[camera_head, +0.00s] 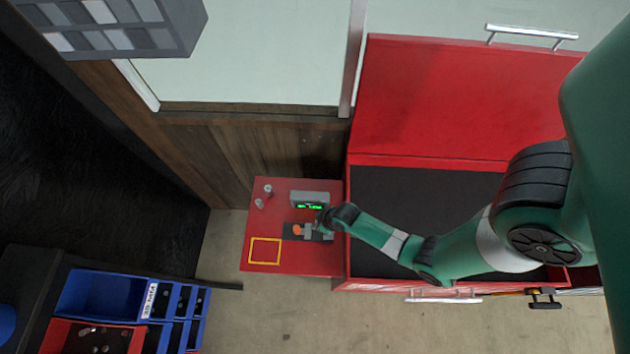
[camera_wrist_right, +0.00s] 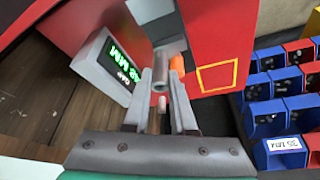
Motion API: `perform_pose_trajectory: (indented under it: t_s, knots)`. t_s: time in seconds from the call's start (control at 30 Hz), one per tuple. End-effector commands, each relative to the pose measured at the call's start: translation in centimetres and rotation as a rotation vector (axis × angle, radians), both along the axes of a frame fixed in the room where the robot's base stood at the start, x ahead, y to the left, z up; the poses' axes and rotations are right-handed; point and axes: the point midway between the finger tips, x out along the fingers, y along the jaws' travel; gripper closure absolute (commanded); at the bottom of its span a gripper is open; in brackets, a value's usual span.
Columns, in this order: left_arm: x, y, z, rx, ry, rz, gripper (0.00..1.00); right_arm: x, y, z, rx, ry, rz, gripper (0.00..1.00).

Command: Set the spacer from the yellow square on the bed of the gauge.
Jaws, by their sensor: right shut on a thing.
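The gauge (camera_head: 310,198) is a grey box with a lit green display on the red side table. Its dark bed (camera_head: 290,236) lies in front, with an orange part (camera_head: 298,230) on it. My right gripper (camera_head: 320,224) is over the right part of the bed. In the right wrist view its jaws (camera_wrist_right: 160,92) are shut on a grey tube, which I take to be the spacer (camera_wrist_right: 160,68). Whether the tube touches the bed is unclear. The yellow square (camera_head: 265,251) is empty. The orange part (camera_wrist_right: 178,64) shows just beyond the tube. My left gripper is not in view.
Two small grey pieces (camera_head: 264,195) stand at the table's back left. The red cart (camera_head: 440,100) with its raised lid is at the right. Blue and red bins (camera_head: 120,300) are at lower left. The table around the yellow square is clear.

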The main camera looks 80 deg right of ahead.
Motion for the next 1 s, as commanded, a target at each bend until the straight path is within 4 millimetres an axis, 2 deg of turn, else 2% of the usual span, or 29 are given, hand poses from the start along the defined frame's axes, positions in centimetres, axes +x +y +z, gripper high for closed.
perform_pose_trajectory:
  t_s: [0.07, 0.2, 0.5, 0.7, 1.0]
  knots:
    - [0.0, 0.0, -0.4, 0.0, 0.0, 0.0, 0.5, 0.0, 0.0, -1.0, 0.0, 0.001, 0.0, 1.0]
    - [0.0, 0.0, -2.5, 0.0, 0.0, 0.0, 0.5, 0.0, 0.0, -3.1, -0.001, -0.001, 0.001, 1.0]
    - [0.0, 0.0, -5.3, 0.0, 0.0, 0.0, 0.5, 0.0, 0.0, -6.3, -0.001, -0.001, 0.001, 1.0]
    - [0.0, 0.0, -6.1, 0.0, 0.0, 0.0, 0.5, 0.0, 0.0, -7.3, -0.001, -0.001, 0.001, 1.0]
    - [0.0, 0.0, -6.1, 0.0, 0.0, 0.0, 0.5, 0.0, 0.0, -7.3, 0.0, 0.0, 0.001, 1.0]
